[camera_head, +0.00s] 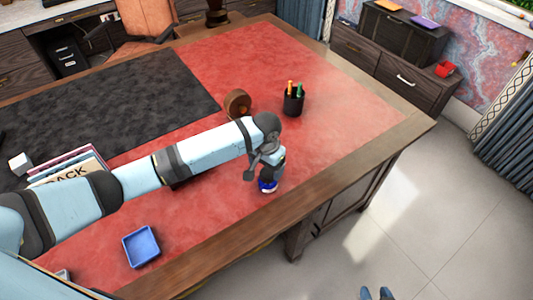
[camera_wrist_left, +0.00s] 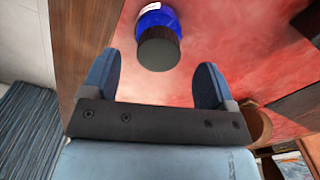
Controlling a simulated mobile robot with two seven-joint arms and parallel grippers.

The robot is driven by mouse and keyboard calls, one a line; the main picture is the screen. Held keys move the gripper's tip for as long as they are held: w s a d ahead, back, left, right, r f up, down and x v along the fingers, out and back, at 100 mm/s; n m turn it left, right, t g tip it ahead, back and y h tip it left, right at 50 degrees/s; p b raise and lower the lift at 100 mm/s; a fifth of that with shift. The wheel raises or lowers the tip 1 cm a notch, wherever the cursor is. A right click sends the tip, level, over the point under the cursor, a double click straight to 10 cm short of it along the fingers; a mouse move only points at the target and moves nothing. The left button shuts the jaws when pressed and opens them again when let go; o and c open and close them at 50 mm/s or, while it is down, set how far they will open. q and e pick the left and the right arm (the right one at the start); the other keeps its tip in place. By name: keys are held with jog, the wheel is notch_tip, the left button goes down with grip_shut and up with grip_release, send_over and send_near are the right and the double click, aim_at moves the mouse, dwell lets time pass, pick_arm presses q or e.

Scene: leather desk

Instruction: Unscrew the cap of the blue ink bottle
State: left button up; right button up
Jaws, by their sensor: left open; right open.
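The blue ink bottle (camera_head: 268,186) stands on the red desktop near the front edge, mostly hidden under my left gripper (camera_head: 268,178) in the head view. In the left wrist view the bottle shows as a blue body with a white label (camera_wrist_left: 153,14) and a dark round cap (camera_wrist_left: 158,50). My left gripper is open and empty, pointing down over the bottle. Its two blue fingers show on either side of the cap, with a gap on both sides. My right gripper (camera_head: 376,293) is open and empty at the bottom edge of the head view, above the floor, away from the desk.
A blue square tray (camera_head: 141,247) lies at the front left. A pen cup (camera_head: 293,102) and a round brown object (camera_head: 237,103) stand behind the gripper. The red surface right of the bottle is clear.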

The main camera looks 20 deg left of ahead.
aim_at(266, 173)
pick_arm(q)
jog(key=shift+f, duration=1.9)
jog(key=c, duration=1)
